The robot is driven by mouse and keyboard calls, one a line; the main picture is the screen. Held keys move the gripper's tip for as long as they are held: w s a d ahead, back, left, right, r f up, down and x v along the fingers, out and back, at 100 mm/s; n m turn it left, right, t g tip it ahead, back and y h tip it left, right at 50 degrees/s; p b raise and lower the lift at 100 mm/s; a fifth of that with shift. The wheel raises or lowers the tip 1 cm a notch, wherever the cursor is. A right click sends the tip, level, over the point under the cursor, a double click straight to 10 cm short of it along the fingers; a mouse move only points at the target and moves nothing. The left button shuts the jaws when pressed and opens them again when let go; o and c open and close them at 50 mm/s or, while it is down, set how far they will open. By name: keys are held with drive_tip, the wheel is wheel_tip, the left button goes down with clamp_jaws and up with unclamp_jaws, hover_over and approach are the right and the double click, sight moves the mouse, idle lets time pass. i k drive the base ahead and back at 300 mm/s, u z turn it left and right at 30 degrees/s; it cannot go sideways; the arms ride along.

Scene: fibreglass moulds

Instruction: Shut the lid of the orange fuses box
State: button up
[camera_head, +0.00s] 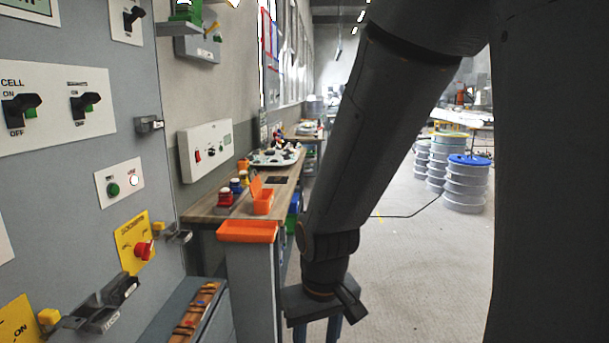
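A small orange box (263,203) stands on the wooden workbench, left of the picture's middle. An orange flap, seemingly its raised lid (256,187), stands up at its left side, so the box looks open. Its lettering is too small to read. My gripper (318,320) hangs at the lower middle, at the end of my dark arm. In the picture it is below and to the right of the box, apart from it. Nothing is seen held. The fingertips are not clearly shown, so its opening cannot be told.
An orange tray (248,232) sits at the bench's near end. A grey switch panel (80,170) fills the left. Drums (467,185) stand at the right; the floor (425,270) between is mostly clear.

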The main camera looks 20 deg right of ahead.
sight(255, 185)
drive_tip(key=z, duration=0.55)
drive_tip(key=i, duration=2.05)
drive_tip(key=u, duration=0.4)
